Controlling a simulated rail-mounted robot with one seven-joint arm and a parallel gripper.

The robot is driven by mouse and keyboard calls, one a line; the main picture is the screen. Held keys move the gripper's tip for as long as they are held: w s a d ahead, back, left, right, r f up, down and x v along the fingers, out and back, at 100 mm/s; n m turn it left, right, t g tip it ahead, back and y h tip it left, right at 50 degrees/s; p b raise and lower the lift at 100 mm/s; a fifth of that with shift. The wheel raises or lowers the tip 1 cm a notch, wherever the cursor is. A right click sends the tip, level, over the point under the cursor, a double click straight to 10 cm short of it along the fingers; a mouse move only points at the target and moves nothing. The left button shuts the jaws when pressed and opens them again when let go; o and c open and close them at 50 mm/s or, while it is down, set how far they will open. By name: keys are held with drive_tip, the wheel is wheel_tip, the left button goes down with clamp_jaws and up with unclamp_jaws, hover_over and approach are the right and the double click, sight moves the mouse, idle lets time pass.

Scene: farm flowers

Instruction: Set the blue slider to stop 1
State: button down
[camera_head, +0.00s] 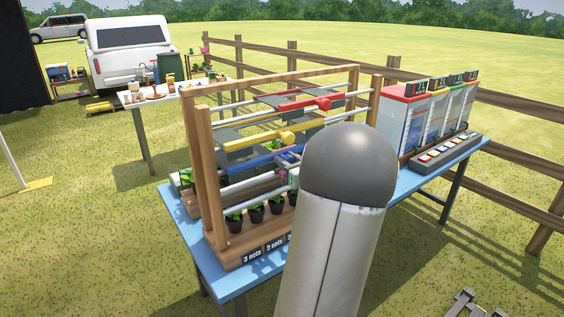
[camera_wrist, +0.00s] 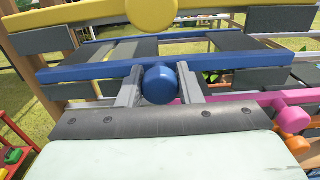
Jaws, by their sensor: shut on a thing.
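The blue slider (camera_wrist: 228,59) is a long blue bar with a round blue knob (camera_wrist: 160,85) on its front, in the middle of the wrist view. My gripper (camera_wrist: 160,80) has one grey finger on each side of this knob and is shut on it. In the head view the blue slider (camera_head: 262,161) runs across the wooden frame (camera_head: 205,150), below the yellow slider (camera_head: 255,138). My arm hides the gripper and the right part of the lower bars there. I cannot read which stop the slider is at.
The yellow slider's knob (camera_wrist: 152,12) is just above the blue one in the wrist view. A pink knob (camera_wrist: 293,120) and an orange knob (camera_wrist: 298,144) are close at the right. Potted plants (camera_head: 255,213) stand under the frame on the blue table (camera_head: 178,205).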

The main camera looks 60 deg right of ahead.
drive_tip(key=shift+w+a, duration=0.1)
drive_tip(key=shift+a, duration=0.05)
drive_tip(key=c, duration=1)
unclamp_jaws()
drive_tip(key=shift+a, duration=0.15)
drive_tip(key=shift+c, duration=0.2)
drive_tip(key=b+v, duration=0.2)
drive_tip(key=v, duration=1.5)
drive_tip(key=shift+s, duration=0.2)
